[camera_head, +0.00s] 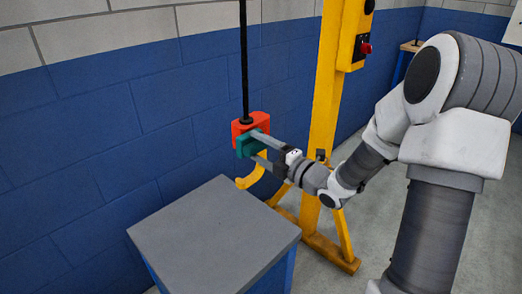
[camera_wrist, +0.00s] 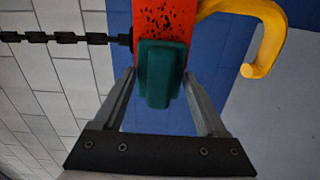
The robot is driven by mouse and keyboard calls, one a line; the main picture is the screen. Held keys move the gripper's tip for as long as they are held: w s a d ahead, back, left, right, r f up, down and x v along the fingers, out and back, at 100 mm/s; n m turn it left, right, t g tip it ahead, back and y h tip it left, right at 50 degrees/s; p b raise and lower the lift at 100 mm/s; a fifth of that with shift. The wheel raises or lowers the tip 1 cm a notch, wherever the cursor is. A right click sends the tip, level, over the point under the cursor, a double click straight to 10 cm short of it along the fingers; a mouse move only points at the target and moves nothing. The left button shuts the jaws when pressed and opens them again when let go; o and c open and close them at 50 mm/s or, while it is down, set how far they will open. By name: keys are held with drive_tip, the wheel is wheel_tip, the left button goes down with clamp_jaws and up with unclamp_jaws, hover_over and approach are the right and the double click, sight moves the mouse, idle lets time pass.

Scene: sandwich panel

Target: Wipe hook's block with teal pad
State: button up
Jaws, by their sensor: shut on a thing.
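The hook's block (camera_head: 261,120) is orange-red and hangs on a black chain, with the yellow hook (camera_head: 252,174) below it. In the wrist view the block (camera_wrist: 172,17) shows dark specks on its face, and the hook (camera_wrist: 270,40) curves off to the right. My gripper (camera_head: 255,146) is shut on the teal pad (camera_head: 243,146). The pad (camera_wrist: 160,72) sits between the fingertips in the wrist view, in front of the block's face and overlapping it. It looks to be at or against the block; I cannot tell if they touch.
A grey-topped table (camera_head: 214,232) with blue sides stands below the hook. A yellow post (camera_head: 325,110) with a control box (camera_head: 356,36) and red button stands behind my arm. The chain (camera_head: 244,60) runs upward. A blue and grey block wall (camera_head: 110,120) is behind.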

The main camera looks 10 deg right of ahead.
drive_tip(key=shift+w+d+f+b, duration=0.1)
drive_tip(key=shift+w+d+b, duration=0.4)
drive_tip(key=shift+d, duration=0.55)
drive_tip(key=shift+w+d+b, duration=0.25)
drive_tip(key=shift+w+d, duration=0.45)
drive_tip(key=shift+d, duration=0.3)
drive_tip(key=shift+w+d+b, duration=0.3)
drive_tip(key=shift+w+d, duration=0.45)
drive_tip(key=shift+d, duration=0.25)
drive_tip(key=shift+w+d+b, duration=0.25)
drive_tip(key=shift+w+d, duration=0.45)
drive_tip(key=shift+d, duration=0.3)
drive_tip(key=shift+w+a+b, duration=0.1)
drive_tip(key=shift+b, duration=0.3)
drive_tip(key=s+a, duration=0.1)
drive_tip(key=s+a+b, duration=0.1)
drive_tip(key=a, duration=0.1)
drive_tip(key=s+a+b, duration=0.1)
drive_tip(key=s+a, duration=0.1)
drive_tip(key=shift+a, duration=0.15)
drive_tip(key=shift+s+a, duration=0.4)
drive_tip(key=shift+a, duration=0.3)
drive_tip(key=shift+s+a, duration=0.35)
drive_tip(key=shift+a, duration=0.35)
